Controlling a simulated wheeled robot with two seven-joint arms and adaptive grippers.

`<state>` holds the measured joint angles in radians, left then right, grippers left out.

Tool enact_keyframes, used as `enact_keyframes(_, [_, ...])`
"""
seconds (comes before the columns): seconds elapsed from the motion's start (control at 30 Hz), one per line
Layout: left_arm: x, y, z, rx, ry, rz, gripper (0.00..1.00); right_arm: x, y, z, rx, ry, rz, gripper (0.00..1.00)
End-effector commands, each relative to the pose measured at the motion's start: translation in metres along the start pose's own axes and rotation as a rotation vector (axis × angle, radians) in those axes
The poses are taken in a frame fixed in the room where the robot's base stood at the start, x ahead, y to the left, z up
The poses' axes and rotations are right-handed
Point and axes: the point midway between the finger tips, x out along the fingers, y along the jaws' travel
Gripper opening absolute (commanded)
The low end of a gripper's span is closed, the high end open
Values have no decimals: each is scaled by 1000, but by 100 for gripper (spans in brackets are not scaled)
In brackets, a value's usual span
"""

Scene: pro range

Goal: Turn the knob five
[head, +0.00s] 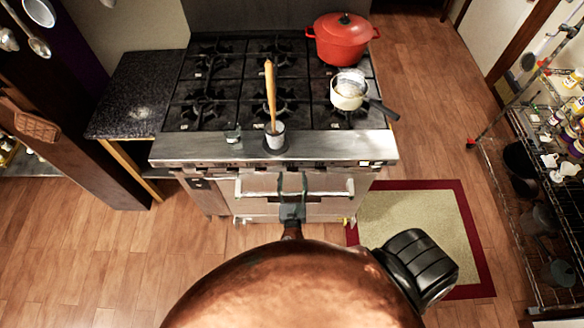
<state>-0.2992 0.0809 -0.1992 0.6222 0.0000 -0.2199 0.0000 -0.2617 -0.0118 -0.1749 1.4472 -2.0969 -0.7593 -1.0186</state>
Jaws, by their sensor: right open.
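The range's front control strip (215,164) runs below the steel front edge of the stove top (340,146). The knobs on it are seen from above as tiny shapes, and I cannot tell which one is knob five. My right gripper (292,184) is open and points toward the range, with its two dark fingers apart. In the picture it overlaps the middle of the oven door handle (250,187), just below the strip. I see nothing held between the fingers, and I cannot tell whether they touch anything. My left gripper is not in view.
A grey cup (275,139) with a wooden-handled tool (270,90) stands at the stove's front edge. A white saucepan (347,95) and red pot (342,38) sit on the right. A dark counter (130,95) is left; a wire shelf (545,200) is far right.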

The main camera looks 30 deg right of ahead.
Motion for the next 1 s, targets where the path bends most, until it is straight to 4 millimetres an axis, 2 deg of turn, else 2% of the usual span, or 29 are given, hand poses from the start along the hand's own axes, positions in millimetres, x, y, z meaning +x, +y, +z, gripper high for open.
enact_keyframes(0.1, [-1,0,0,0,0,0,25,20,0,0,1,0,1,52])
enact_keyframes(0.3, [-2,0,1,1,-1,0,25,43,0,-1,2,1,0,52])
enact_keyframes(0.67, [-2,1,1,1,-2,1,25,48,0,-1,3,3,0,52])
enact_keyframes(1.0, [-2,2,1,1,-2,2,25,48,0,-1,3,3,1,29])
